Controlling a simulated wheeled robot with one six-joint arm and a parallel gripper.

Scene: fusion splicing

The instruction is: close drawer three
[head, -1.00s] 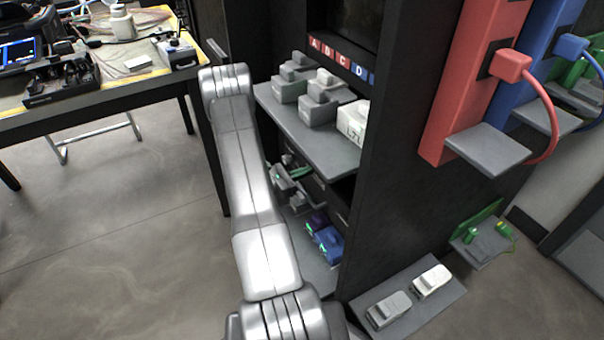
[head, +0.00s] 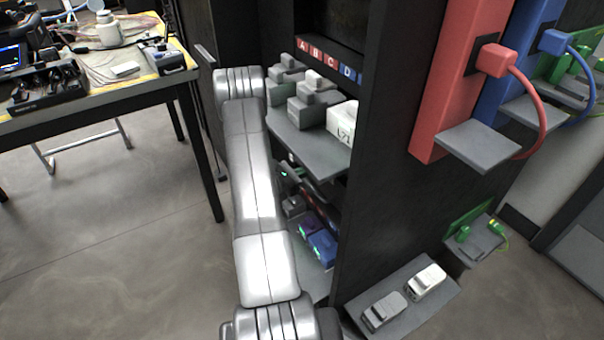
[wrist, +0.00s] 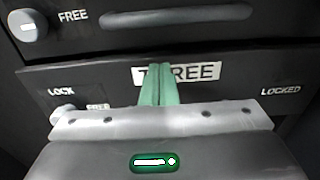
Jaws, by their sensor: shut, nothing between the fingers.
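Drawer three (wrist: 235,83) is a dark front with a white label reading THREE, in the wrist view. My gripper (wrist: 159,72) has green fingers, pressed together with nothing between them. Its fingertips are in front of the label and cover part of it; I cannot tell if they touch the drawer. A round knob (wrist: 62,108) with LOCK above it shows at the drawer's left, partly hidden by my gripper body. The word LOCKED is at the right. How far the drawer stands out is not clear. In the head view my arm hides the gripper.
Above is another drawer with a long handle (wrist: 180,17) and a knob (wrist: 28,25) marked FREE. In the head view a grey shelf (head: 312,153) with several blocks juts out beside my arm. A workbench (head: 110,92) stands at the left, with open floor before it.

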